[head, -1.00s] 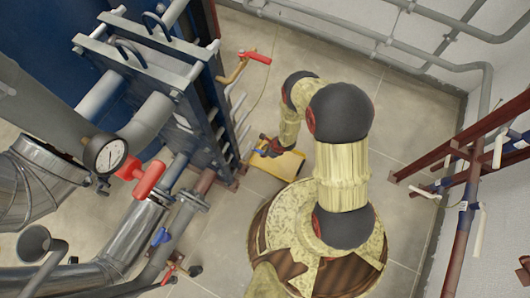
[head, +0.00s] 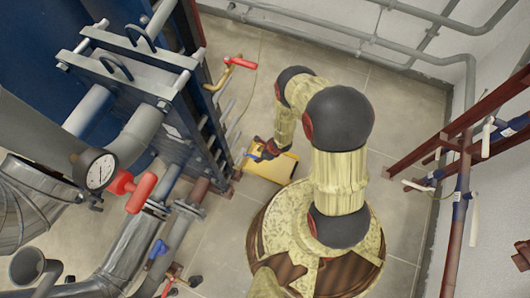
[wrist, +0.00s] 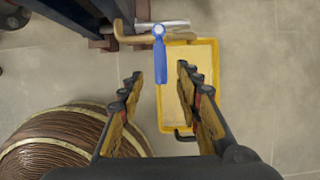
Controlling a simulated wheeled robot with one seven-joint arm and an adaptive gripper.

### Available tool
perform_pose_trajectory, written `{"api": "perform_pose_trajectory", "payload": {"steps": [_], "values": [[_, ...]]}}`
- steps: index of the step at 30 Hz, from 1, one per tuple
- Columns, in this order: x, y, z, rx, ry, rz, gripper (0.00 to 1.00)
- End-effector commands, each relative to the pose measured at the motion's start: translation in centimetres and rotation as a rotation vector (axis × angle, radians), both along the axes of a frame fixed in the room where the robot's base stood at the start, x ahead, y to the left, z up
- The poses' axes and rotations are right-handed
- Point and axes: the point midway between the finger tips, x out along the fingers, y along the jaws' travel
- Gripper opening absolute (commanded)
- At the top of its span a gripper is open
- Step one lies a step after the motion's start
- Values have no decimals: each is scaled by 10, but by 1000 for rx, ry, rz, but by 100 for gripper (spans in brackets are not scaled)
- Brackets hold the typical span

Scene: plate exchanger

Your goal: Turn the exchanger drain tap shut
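The drain tap is a brass-coloured pipe (wrist: 140,38) with a blue lever handle (wrist: 159,55), seen in the wrist view. Its handle points toward me, over the left edge of a yellow tray (wrist: 165,120). My gripper (wrist: 160,75) is open, with one finger on each side of the handle's line. The handle's lower end lies in the gap between the fingertips as seen from above; I cannot tell the height difference or any contact. In the head view my gripper (head: 266,149) is above the yellow tray (head: 282,171), beside the exchanger (head: 165,95), and partly hides the tap.
Another brass pipe with a red handle (head: 240,62) stands behind. A gauge (head: 97,170), a red lever (head: 138,192) and a blue lever (head: 157,251) are at the left. A coiled round object (wrist: 60,145) lies lower left in the wrist view. A red-brown frame (head: 465,160) stands right.

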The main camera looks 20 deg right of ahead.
Motion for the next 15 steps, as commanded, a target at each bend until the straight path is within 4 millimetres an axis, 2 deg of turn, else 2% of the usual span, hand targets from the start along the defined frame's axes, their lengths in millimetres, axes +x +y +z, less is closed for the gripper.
{"api": "perform_pose_trajectory", "payload": {"steps": [9,15], "values": [[-11,-12,43,0,-2,-2,34],[-18,-18,63,0,-1,-1,34]]}}
